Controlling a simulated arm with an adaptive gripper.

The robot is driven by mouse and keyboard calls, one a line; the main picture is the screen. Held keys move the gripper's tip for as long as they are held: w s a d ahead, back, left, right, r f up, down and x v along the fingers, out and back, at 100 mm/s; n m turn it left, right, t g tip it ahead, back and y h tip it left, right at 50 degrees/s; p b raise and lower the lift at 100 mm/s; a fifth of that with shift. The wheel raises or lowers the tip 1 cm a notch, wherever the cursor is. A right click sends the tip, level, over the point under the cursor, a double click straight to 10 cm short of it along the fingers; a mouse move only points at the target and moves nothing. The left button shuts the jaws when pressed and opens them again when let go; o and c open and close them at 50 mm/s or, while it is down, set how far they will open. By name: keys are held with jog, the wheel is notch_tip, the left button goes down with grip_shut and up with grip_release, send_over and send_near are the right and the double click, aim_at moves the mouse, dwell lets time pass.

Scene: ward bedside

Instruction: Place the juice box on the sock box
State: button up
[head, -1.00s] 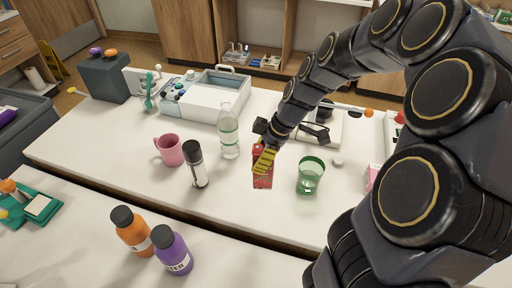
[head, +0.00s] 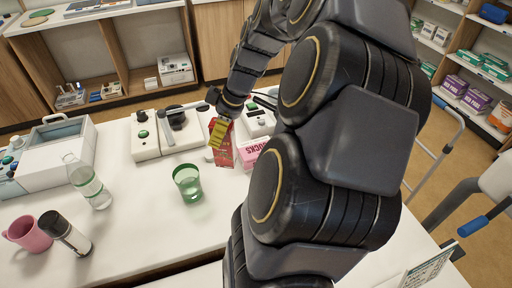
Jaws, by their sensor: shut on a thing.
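My gripper (head: 217,134) is shut on the red juice box (head: 224,156), its yellow fingers across the upper part of the box. The juice box looks upright, close beside the pink and white sock box (head: 251,152) in the picture. The sock box stands on the white table, its right side hidden behind my arm. I cannot tell whether the juice box touches the sock box or the table.
A green cup (head: 187,183) stands left of the juice box. A clear bottle (head: 88,182), a pink mug (head: 27,234) and a black-capped bottle (head: 66,233) stand further left. White devices (head: 146,137) line the back. The table's front middle is clear.

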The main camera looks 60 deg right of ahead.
jog(key=s+d+r+m+h, duration=0.1)
jog(key=s+d+r+m, duration=0.15)
jog(key=s+d, duration=0.25)
jog(key=shift+m, duration=0.25)
jog(key=shift+w+d+f, duration=0.9)
jog(key=shift+d+f, duration=1.2)
jog(key=shift+f, duration=0.15)
jog(key=shift+w+d+f, duration=0.85)
jog(key=shift+d+f, duration=1.2)
jog(key=shift+f, duration=0.25)
jog(key=shift+w+d+f, duration=0.9)
jog(key=shift+d+f, duration=1.2)
jog(key=shift+f, duration=0.15)
jog(key=shift+f, duration=0.1)
jog(key=o, duration=1)
jog(key=v, duration=1.2)
jog(key=shift+s+a, duration=0.15)
